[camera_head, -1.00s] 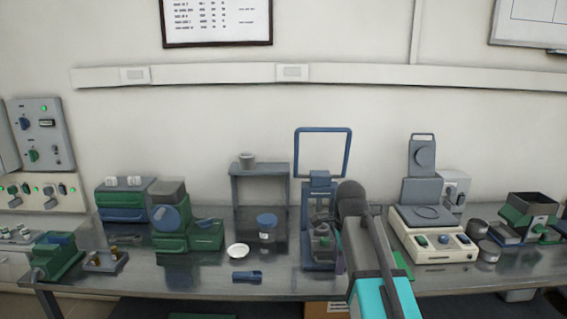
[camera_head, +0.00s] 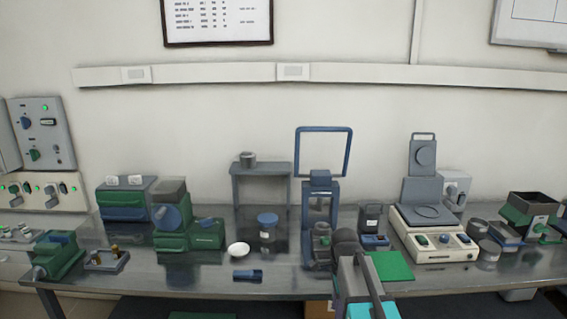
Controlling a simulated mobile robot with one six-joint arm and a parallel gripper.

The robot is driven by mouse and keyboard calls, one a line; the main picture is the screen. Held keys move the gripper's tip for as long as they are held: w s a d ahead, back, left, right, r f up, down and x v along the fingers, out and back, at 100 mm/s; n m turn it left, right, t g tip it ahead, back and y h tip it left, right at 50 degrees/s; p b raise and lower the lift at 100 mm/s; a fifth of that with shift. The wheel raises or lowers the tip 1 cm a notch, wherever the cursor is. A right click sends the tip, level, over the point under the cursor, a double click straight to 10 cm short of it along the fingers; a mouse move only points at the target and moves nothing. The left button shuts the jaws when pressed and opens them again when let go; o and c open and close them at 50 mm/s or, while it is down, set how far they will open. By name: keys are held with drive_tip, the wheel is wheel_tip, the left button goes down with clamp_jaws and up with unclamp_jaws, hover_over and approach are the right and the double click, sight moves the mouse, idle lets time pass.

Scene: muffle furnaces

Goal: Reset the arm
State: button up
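My arm (camera_head: 362,288) rises from the bottom edge, right of the middle. It shows grey links, a dark rounded joint (camera_head: 345,243) and a teal part at the bottom. The dark joint overlaps the bench's front part, just right of the blue-grey frame stand (camera_head: 320,190). My gripper's fingers cannot be made out in this view, so whether they are open, shut or holding something does not show.
A green mat (camera_head: 390,266) lies right of my arm, with a small dark device (camera_head: 371,222) behind it. A white instrument (camera_head: 432,243) stands further right. A white dish (camera_head: 238,249) and blue piece (camera_head: 248,275) lie left on the bench (camera_head: 200,285).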

drive_tip(key=s+f+n+g, duration=0.1)
drive_tip(key=s+f+g, duration=0.1)
drive_tip(key=s+f, duration=0.8)
drive_tip(key=s+f+n+g, duration=0.2)
drive_tip(key=s+f, duration=0.5)
drive_tip(key=f, duration=0.7)
drive_tip(key=s+f+n, duration=0.6)
drive_tip(key=s+n, duration=0.1)
drive_tip(key=s, duration=0.3)
drive_tip(key=s+f+n+g, duration=0.1)
drive_tip(key=s+f+n, duration=0.6)
drive_tip(key=s, duration=0.3)
drive_tip(key=shift+d+f+n, duration=0.15)
drive_tip(key=shift+f+n, duration=0.15)
drive_tip(key=shift+n, duration=0.3)
